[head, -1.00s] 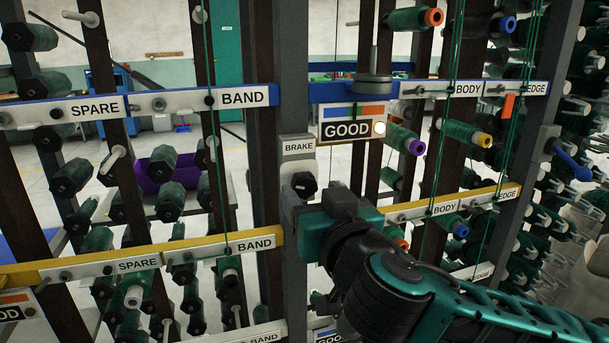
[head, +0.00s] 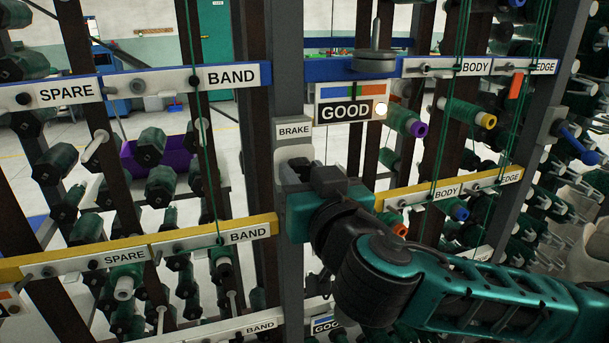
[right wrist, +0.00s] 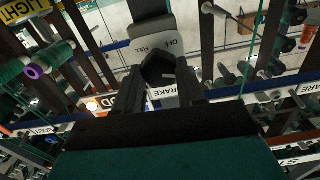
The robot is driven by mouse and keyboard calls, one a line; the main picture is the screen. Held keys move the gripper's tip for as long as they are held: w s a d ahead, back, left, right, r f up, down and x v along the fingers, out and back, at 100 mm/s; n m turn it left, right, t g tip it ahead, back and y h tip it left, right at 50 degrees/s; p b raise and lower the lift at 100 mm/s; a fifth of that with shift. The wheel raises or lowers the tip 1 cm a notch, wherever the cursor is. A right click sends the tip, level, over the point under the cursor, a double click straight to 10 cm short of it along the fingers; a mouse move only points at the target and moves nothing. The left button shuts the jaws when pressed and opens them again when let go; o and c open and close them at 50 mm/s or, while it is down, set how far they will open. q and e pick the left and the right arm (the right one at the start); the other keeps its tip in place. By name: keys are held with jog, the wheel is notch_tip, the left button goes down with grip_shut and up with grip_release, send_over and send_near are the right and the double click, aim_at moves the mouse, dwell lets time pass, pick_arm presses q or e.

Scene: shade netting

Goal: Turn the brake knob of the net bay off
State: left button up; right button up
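The brake knob (right wrist: 159,68) is dark, with a pale mark on its face. It sits on the grey brake plate (right wrist: 166,43), which carries the words OFF and FULL, upside down in the right wrist view. In the head view the BRAKE label (head: 294,130) shows on the post, and my gripper hides the knob below it. My right gripper (head: 311,172) is at the knob. In the right wrist view its two fingers (right wrist: 161,90) stand apart, one on each side of the knob; I cannot tell whether they touch it. My left gripper is not in view.
A GOOD sign (head: 346,110) with a lit white lamp (head: 381,109) hangs right of the post. A blue rail (head: 330,69) and a yellow rail (head: 205,237) cross the frame. Green thread spools (head: 151,147) and vertical threads fill both sides closely.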

jog(key=c, duration=0.5)
jog(key=shift+n, duration=0.4)
jog(key=shift+n+p, duration=0.6)
jog(key=shift+n, duration=0.3)
jog(key=n+p, duration=0.2)
jog(key=n, duration=0.1)
jog(key=shift+r, duration=0.1)
jog(key=n, duration=0.3)
jog(key=shift+a, duration=0.1)
jog(key=shift+n, duration=1.9)
